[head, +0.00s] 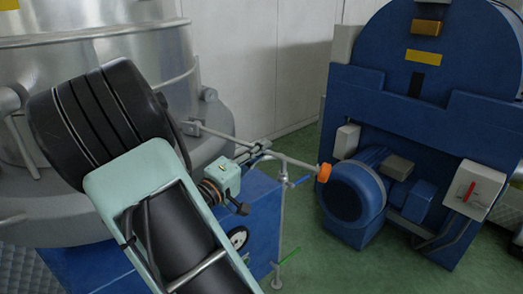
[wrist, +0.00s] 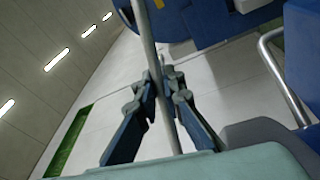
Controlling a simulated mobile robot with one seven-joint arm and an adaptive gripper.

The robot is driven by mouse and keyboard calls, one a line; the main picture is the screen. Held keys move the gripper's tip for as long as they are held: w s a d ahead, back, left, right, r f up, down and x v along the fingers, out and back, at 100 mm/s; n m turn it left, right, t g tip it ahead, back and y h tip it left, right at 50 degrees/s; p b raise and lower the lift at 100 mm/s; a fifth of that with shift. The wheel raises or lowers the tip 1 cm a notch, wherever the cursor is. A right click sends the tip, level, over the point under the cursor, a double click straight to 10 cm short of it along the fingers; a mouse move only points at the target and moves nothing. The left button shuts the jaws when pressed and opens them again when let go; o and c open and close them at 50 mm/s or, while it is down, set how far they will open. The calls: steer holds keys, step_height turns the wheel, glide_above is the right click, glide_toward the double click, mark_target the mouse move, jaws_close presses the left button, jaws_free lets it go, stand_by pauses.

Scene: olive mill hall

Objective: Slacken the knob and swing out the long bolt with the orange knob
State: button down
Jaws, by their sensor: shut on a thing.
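The long bolt (head: 298,162) is a thin grey metal rod. It slants from beside the big steel tank (head: 150,60) down to the right, with the orange knob (head: 323,173) on its far right end. My gripper (head: 262,148) is around the rod, well to the left of the knob. In the wrist view the rod (wrist: 149,40) passes between the two dark fingers of my gripper (wrist: 161,82), which are closed on it. The knob is not seen in the wrist view. My arm hides part of the tank side.
A blue machine with a motor (head: 345,192) stands close behind the knob. Green floor (head: 325,250) is free at the lower right.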

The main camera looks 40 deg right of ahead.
steer(key=shift+r, duration=0.1)
steer(key=shift+s+d+r+n+t+p, duration=0.1)
steer(key=shift+r+n+t+p, duration=0.15)
steer(key=shift+r+n, duration=0.5)
steer(key=shift+s+r+n+t+p, duration=0.15)
steer(key=shift+r+n+p, duration=0.25)
steer(key=shift+r, duration=0.55)
steer(key=shift+w, duration=0.1)
steer(key=c, duration=2)
jaws_free()
steer(key=v, duration=1.2)
steer(key=shift+w+f, duration=0.1)
steer(key=shift+f, duration=0.15)
